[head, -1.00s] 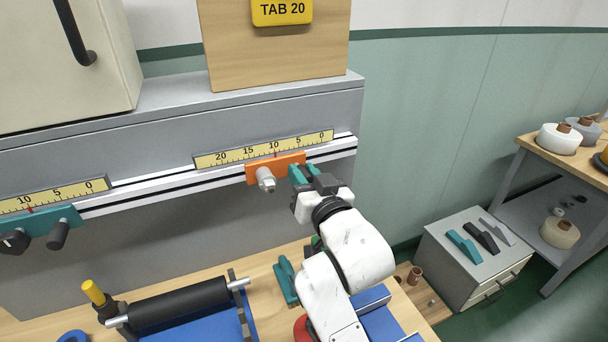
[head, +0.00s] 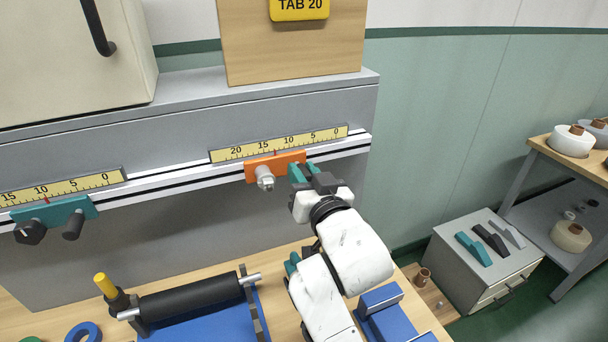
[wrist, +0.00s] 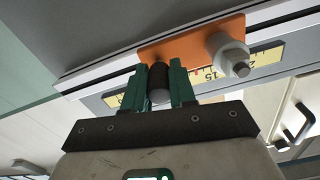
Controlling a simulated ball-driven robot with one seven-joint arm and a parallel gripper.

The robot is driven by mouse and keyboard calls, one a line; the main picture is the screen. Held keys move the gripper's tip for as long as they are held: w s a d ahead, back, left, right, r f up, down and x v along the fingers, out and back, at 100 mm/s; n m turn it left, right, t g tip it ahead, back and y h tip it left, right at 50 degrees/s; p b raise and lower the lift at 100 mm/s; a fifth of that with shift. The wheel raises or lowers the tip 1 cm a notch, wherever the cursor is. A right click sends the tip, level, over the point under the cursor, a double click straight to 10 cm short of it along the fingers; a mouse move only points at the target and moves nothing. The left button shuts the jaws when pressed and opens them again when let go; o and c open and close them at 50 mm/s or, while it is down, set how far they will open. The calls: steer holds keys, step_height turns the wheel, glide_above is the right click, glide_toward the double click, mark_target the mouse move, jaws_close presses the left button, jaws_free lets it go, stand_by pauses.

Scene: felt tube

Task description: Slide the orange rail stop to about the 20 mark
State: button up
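The orange rail stop (head: 275,167) sits on the silver rail under the right yellow scale (head: 280,144). Its red mark stands between 10 and 15, at about 13. A silver nut and bolt stick out of its left part. In the wrist view the orange plate (wrist: 190,46) is seen from below, its red mark close to 15. My gripper (head: 303,174) is at the stop's right end. Its two green fingers (wrist: 160,88) lie on both sides of the stop's dark round knob (wrist: 158,78) and appear shut on it. The head view hides the knob.
A teal stop (head: 55,215) with dark knobs sits on the same rail at left, under a second scale (head: 70,188). A yellow "TAB 20" sign (head: 299,8) hangs above. The rail between the two stops looks clear. A black roller (head: 190,299) lies on the bench below.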

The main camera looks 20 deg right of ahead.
steer(key=o, duration=0.5)
steer(key=shift+a, duration=0.15)
steer(key=shift+s+b, duration=1.05)
steer(key=shift+s, duration=4.4)
